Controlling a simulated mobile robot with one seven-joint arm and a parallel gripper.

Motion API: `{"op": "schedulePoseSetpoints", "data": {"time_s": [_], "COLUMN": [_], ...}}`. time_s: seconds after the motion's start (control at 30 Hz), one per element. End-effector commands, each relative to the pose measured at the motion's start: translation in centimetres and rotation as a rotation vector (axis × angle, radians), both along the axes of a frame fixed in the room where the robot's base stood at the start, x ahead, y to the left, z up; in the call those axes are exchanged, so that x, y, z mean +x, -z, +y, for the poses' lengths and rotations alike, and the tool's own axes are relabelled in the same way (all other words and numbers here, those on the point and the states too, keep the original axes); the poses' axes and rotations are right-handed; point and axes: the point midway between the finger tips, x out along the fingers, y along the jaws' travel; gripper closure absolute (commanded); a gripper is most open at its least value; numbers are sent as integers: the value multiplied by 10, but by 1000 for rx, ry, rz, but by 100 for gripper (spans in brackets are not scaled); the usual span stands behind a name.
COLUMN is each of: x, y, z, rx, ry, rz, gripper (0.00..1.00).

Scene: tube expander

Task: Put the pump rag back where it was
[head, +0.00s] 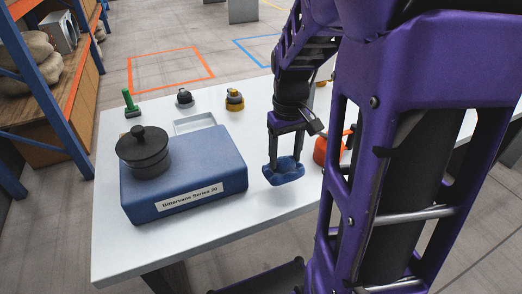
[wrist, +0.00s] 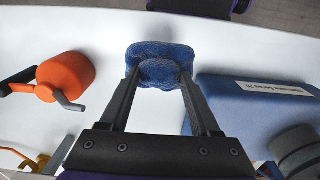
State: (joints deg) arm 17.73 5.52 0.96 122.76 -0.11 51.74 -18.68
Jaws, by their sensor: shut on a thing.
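The blue rag (head: 284,172) is a crumpled cloth at the front middle of the white table, to the right of the blue pump box. My gripper (head: 285,160) points down and is shut on it. In the wrist view the rag (wrist: 160,52) bulges between and beyond the two fingertips (wrist: 160,80). I cannot tell whether the rag touches the table.
An orange crank tool (wrist: 66,77) lies right of the rag in the head view, partly hidden by my arm. A shallow white tray (head: 194,122), a green-handled piece (head: 130,103), a dark knob (head: 184,97) and a yellow-based knob (head: 234,99) stand behind the box. The table front (head: 260,215) is clear.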

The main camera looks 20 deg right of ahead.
Motion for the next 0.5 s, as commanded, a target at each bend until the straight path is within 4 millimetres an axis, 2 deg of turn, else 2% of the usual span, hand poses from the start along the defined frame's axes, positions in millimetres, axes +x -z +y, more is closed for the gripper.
{"op": "schedulePoseSetpoints", "data": {"time_s": [0.03,0.1,0.27,0.5], "x": [-1,-1,0,0], "y": [12,20,31,62], "z": [0,0,0,0], "rx": [1,1,0,1], "ry": [0,0,0,0], "rz": [4,2,1,2], "gripper": [88,88,88,88]}}
